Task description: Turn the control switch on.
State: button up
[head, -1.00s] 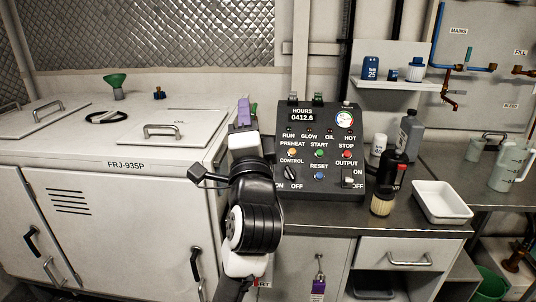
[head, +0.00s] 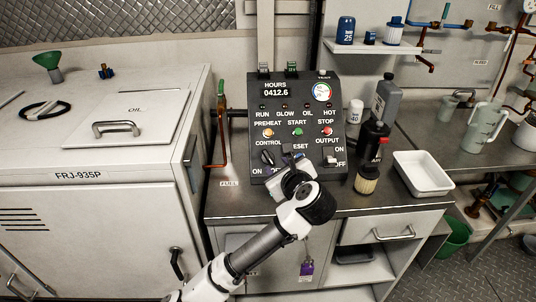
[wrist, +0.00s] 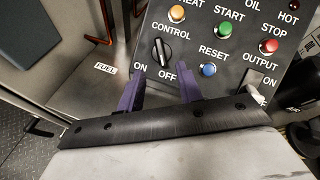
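The control switch (wrist: 162,52) is a black rotary knob with a white line, above the ON and OFF labels on the grey control panel (wrist: 192,48). In the wrist view its bar stands nearly upright, its lower end leaning toward OFF. In the head view the switch (head: 267,157) is at the panel's lower left. My gripper (wrist: 160,82) is open and empty; its two purple fingers are apart, below and on either side of the knob in the picture. I see no contact. In the head view my gripper (head: 289,160) partly covers the panel's lower middle.
A blue reset button (wrist: 208,70) is close to the right finger. The output switch (wrist: 254,85) is further right. A copper fuel pipe (head: 222,135) stands left of the panel. Bottles and a white tray (head: 423,174) are to the right on the counter (head: 385,200).

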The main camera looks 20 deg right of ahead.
aim_at(268, 156)
jog(key=p+x, duration=0.2)
jog(key=x, duration=0.6)
jog(key=shift+w+f, duration=0.1)
jog(key=shift+w, duration=0.2)
grip_shut()
